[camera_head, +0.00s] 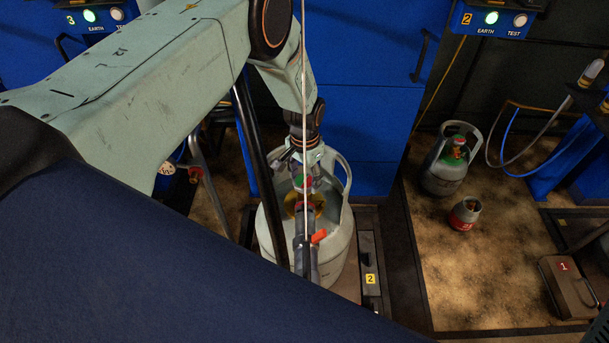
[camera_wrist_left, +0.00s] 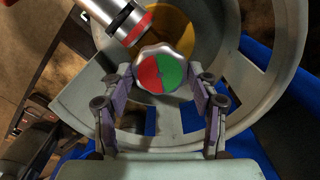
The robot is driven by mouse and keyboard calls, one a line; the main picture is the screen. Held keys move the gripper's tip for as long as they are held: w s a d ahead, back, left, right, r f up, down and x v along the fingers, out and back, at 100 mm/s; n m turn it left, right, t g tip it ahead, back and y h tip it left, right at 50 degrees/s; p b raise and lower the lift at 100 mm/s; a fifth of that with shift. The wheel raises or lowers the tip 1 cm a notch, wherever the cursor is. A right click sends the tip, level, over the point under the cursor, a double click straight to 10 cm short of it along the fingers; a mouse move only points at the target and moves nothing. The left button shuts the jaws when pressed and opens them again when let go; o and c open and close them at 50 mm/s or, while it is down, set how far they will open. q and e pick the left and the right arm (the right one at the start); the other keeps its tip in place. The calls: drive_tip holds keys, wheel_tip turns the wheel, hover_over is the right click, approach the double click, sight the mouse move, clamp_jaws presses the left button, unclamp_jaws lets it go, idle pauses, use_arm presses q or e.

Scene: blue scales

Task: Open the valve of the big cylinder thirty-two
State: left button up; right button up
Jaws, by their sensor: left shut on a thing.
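The big grey cylinder (camera_head: 336,245) stands upright on a scale marked 2 (camera_head: 371,279); I cannot read a thirty-two on it. Its round red and green valve knob (camera_head: 302,181) is at the top inside the collar, and it fills the middle of the left wrist view (camera_wrist_left: 163,72). My left gripper (camera_head: 304,172) comes down from above into the collar. Its fingers (camera_wrist_left: 165,85) are on either side of the knob and shut on it. A filling connector with an orange-red lever (camera_head: 319,236) joins the valve. My right gripper is not in view.
A smaller grey cylinder (camera_head: 441,172) and a small red-banded one (camera_head: 466,213) stand on the floor to the right. Blue cabinets (camera_head: 362,140) are close behind the big cylinder. A scale box marked 1 (camera_head: 569,286) is at far right. Floor between is free.

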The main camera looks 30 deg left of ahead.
use_arm(q)
drive_tip(key=n, duration=0.5)
drive_tip(key=shift+w+r+n+p, duration=0.1)
drive_tip(key=shift+w+n+p, duration=0.1)
drive_tip(key=shift+n+p, duration=0.1)
drive_tip(key=n, duration=0.6)
drive_tip(key=shift+a+p, duration=0.1)
drive_tip(key=shift+p, duration=0.25)
drive_tip(key=n, duration=0.5)
drive_tip(key=shift+n, duration=0.4)
drive_tip(key=n+p, duration=0.1)
drive_tip(key=n, duration=0.4)
drive_tip(key=o, duration=0.9)
drive_tip(key=shift+c, duration=0.2)
drive_tip(key=o, duration=0.3)
drive_tip(key=shift+s, duration=0.15)
